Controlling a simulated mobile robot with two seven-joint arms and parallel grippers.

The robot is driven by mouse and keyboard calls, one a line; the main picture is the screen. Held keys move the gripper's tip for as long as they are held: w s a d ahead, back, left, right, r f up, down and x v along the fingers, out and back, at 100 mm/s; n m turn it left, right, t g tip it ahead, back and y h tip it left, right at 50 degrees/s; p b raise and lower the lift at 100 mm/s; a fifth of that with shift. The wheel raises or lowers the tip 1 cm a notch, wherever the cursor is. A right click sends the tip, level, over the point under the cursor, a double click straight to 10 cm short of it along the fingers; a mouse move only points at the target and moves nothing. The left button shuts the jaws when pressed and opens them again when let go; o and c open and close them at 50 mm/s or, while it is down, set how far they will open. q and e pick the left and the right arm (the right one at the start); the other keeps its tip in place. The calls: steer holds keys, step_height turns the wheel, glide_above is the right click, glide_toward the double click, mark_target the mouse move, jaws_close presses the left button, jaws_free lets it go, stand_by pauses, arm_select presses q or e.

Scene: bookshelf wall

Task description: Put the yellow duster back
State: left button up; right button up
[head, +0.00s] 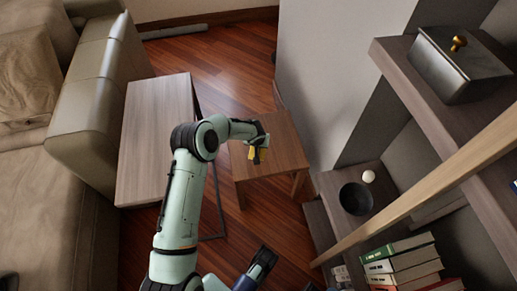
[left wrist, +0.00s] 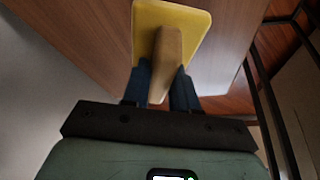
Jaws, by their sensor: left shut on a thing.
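The yellow duster (head: 253,153) has a flat yellow pad and a light wooden handle; it also shows in the left wrist view (left wrist: 168,20). My left gripper (head: 259,149) is shut on the handle, which sits between its two dark blue fingers (left wrist: 163,88). In the head view the duster is over the small wooden side table (head: 283,153). Whether the pad touches the tabletop I cannot tell. My right gripper (head: 264,262) is low at the bottom middle, away from the duster; its finger gap is not clear.
A longer wooden table (head: 150,140) stands left, beside a beige sofa (head: 95,90). Shelves at right hold a dark box (head: 455,65), a black bowl (head: 356,198), a white ball (head: 368,176) and several books (head: 400,262). A wooden rail (head: 430,185) crosses in front of them.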

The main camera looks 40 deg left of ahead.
arm_select(q)
steer(key=shift+f+b, duration=0.35)
steer(key=shift+f, duration=1.45)
arm_select(e)
steer(key=shift+w+d+f, duration=0.35)
steer(key=shift+w+f, duration=0.1)
steer(key=shift+w, duration=0.2)
arm_select(q)
steer(key=shift+f, duration=0.15)
arm_select(e)
steer(key=shift+f, duration=0.15)
arm_select(q)
steer(key=shift+f, duration=0.1)
steer(key=o, duration=0.9)
steer(key=shift+o, duration=0.2)
arm_select(e)
steer(key=shift+d, duration=0.1)
